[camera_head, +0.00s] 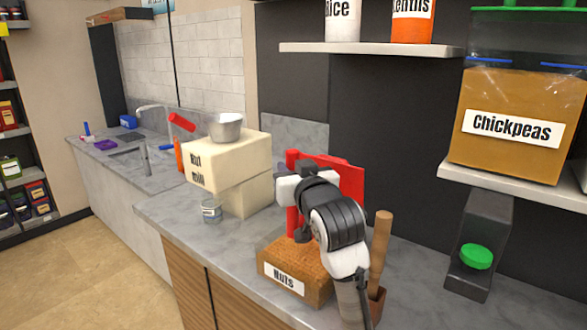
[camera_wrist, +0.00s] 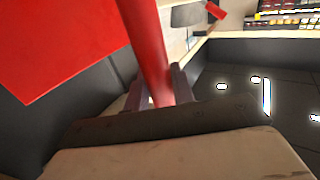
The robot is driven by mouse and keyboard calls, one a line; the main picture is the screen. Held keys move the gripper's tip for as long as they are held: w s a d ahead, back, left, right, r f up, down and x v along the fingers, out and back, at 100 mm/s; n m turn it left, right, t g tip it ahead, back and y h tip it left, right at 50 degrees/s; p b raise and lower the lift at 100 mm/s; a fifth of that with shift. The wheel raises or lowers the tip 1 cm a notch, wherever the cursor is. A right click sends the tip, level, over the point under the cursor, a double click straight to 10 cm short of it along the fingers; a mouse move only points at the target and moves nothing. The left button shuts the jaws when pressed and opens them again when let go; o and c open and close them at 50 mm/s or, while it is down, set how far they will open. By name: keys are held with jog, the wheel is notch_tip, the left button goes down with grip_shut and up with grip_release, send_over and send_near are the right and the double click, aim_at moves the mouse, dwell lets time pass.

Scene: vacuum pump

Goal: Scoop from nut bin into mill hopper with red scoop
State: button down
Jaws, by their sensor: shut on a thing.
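My gripper (camera_head: 289,190) is shut on the upright red handle of the red scoop (camera_head: 291,222). It stands above the nut bin (camera_head: 278,274), a box labelled "Nuts" filled with brown contents. The scoop's lower end is hidden at the bin. In the wrist view the red handle (camera_wrist: 150,45) runs between my gripper's two fingers (camera_wrist: 157,92). The cream nut mill (camera_head: 240,160) stands left of the bin with a silver hopper (camera_head: 226,128) on top, whose inside cannot be seen. The hopper also shows in the wrist view (camera_wrist: 186,15).
A red panel (camera_head: 350,182) stands behind my gripper. A brown holder with a wooden-handled tool (camera_head: 381,240) is close right of my arm. A small jar (camera_head: 211,211) sits at the mill's front. A shelf (camera_head: 370,48) overhangs. The counter between mill and bin is clear.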

aim_at(295, 214)
jog(key=shift+f+b, duration=3.35)
jog(key=shift+f, duration=1.6)
jog(key=shift+r, duration=0.1)
notch_tip(295, 214, up, 11)
jog(key=p, duration=0.9)
jog(key=shift+r+p, duration=0.2)
jog(key=shift+p, duration=0.2)
jog(key=shift+s+f, duration=0.1)
